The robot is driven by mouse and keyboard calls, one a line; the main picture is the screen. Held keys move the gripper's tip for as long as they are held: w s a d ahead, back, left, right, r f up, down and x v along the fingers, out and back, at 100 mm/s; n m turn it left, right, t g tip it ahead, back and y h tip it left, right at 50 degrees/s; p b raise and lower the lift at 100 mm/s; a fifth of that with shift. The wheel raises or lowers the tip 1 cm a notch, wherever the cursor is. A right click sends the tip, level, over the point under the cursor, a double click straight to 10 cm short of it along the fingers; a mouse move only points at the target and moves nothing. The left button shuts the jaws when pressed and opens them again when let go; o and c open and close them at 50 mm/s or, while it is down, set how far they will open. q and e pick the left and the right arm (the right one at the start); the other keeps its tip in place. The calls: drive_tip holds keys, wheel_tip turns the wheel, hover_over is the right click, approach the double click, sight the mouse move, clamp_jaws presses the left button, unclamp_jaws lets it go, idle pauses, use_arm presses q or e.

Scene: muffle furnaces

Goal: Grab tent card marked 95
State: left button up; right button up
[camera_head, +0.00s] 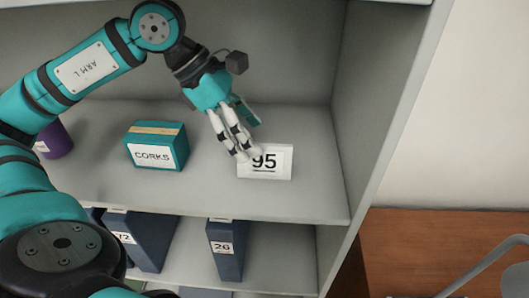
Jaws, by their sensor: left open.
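The white tent card marked 95 (265,169) stands on the upper grey shelf, towards its right front. My left gripper (247,142) points down at the card's upper left corner, with its fingers apart. The fingertips overlap the card's top edge in the picture and hide part of the number. I cannot tell whether they touch the card. My right gripper is not in view.
A teal box labelled CORKS (156,146) stands left of the card. A purple container (54,140) is at the far left, partly behind my arm. Dark blue binders, one marked 26 (226,250), stand on the shelf below. The shelf's right wall (375,100) is close to the card.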

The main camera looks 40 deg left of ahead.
sight(265, 155)
use_arm(q)
drive_tip(key=shift+d+f, duration=0.35)
drive_tip(key=p+x, duration=0.2)
drive_tip(key=x, duration=0.2)
drive_tip(key=shift+f, duration=0.25)
drive_tip(key=shift+w+d+f, duration=0.1)
drive_tip(key=shift+w+f, duration=0.05)
drive_tip(key=shift+f, duration=0.15)
drive_tip(key=c, duration=1.3)
